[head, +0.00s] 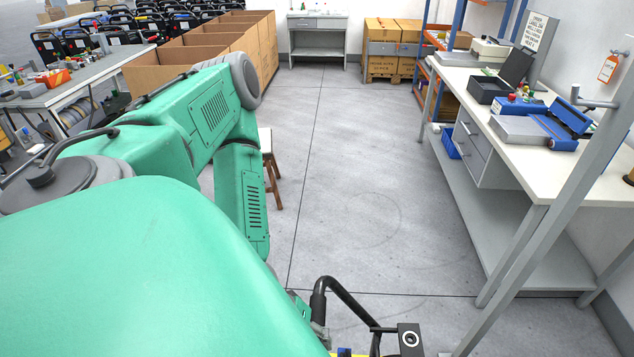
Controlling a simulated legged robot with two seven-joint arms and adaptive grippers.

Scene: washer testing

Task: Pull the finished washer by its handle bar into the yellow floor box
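A black curved handle bar (345,293) rises at the bottom centre, seemingly the washer's. Beside it is a dark block with a round lens-like face (409,339). The washer's body is cut off by the bottom edge. My green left arm fills the left and reaches down towards the bar. A small grey part (321,332) at its lower end, perhaps my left gripper, is close beside the bar; its fingers are hidden, so I cannot tell whether it grips. My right gripper is out of view. No yellow floor box can be made out; only a yellow sliver shows at the bottom edge.
A white workbench (560,184) with a metal upright (560,185) lines the right side. A stool (271,170) stands behind my arm. Cardboard boxes (205,55) and black machines (75,48) stand at the back left. The grey floor (360,170) between is clear.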

